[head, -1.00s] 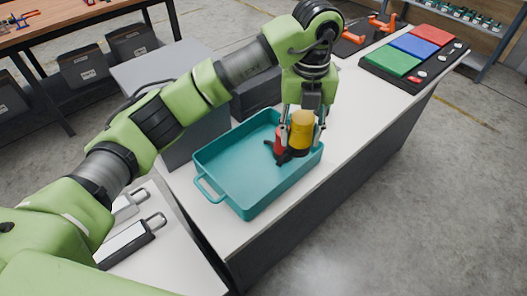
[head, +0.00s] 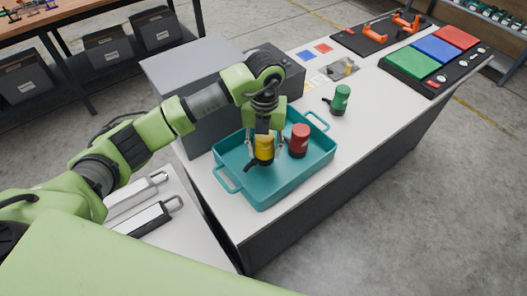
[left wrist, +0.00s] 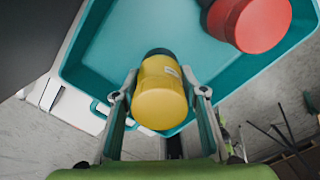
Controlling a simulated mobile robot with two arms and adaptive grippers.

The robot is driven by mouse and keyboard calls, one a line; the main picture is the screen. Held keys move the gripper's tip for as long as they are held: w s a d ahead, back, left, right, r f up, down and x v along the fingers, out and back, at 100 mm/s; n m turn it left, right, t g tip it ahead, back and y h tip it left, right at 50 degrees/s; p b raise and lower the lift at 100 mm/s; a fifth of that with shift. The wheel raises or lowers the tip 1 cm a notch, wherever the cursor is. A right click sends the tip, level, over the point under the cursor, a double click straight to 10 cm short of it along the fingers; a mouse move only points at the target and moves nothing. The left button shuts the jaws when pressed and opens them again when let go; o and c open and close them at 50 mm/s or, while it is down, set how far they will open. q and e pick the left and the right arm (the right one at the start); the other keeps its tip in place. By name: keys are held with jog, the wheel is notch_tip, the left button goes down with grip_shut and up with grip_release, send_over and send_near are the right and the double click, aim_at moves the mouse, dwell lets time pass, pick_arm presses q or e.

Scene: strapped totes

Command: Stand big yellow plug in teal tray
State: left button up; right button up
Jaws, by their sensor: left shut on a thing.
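The big yellow plug (head: 264,148) is upright between the fingers of my left gripper (head: 265,150), which is shut on it. It also shows in the left wrist view (left wrist: 160,93), gripped from both sides. The plug is over the left part of the teal tray (head: 292,184); whether its base touches the tray floor I cannot tell. A red plug (head: 299,140) stands upright in the tray to the right of the yellow one, and it shows at the upper right of the left wrist view (left wrist: 250,22). My right gripper is not in view.
A green plug (head: 341,99) stands on the white table beyond the tray. A grey box (head: 205,85) is behind the tray to the left. Colored blocks on a black board (head: 437,50) and orange parts lie at the far end. Bare table lies right of the tray.

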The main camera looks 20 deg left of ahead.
aim_at(263, 155)
pick_arm(q)
notch_tip(263, 155, down, 2)
jog(key=shift+a+f+p, duration=0.15)
jog(key=shift+f+p, duration=0.05)
jog(key=shift+p, duration=0.55)
jog(key=shift+f, duration=0.45)
jog(key=shift+f, duration=0.15)
jog(key=o, duration=1.3)
jog(key=shift+o, duration=0.2)
